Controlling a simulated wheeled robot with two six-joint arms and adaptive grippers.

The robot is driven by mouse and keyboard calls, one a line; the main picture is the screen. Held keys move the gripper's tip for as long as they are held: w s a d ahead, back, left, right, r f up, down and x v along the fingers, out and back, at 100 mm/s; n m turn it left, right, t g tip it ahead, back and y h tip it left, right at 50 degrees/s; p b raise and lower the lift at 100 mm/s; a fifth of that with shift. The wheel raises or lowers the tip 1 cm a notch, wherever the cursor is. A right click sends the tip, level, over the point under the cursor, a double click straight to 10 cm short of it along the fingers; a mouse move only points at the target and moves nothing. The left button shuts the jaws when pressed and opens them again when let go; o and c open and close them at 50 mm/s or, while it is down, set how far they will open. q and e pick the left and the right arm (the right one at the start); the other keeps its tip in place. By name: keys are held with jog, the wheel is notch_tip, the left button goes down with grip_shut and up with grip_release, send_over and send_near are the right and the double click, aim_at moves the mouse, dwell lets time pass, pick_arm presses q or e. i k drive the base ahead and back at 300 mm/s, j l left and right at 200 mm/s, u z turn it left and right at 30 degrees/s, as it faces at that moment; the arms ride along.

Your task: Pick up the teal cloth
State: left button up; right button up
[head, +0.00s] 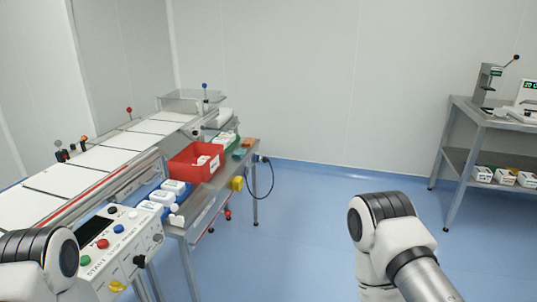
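A small teal item (240,153), which looks like the teal cloth, lies near the far right end of the machine's side shelf (203,212). It sits to the right of a red bin (196,163) and beside an orange-brown item (249,143). It is too small to tell whether it is folded. Only links of my two arms show, at the lower left and lower right. Neither gripper is in view, and nothing of mine is near the teal item.
The web converter (110,153) fills the left side, with a button panel (117,246) at its near end. Blue-and-white boxes (163,197) stand before the red bin. A black cable (272,180) hangs by the shelf end. A steel bench (466,108) stands right; open blue floor (310,220) lies between.

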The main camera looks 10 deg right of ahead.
aim_at(239, 153)
jog(key=z, duration=0.15)
jog(key=i+l+u, duration=0.25)
jog(key=i+l, duration=0.3)
jog(key=i, duration=0.15)
jog(key=i+l+u, duration=0.2)
jog(key=i+l, duration=0.5)
jog(key=i+l+u, duration=0.25)
jog(key=i+l, duration=0.35)
jog(key=l, duration=0.2)
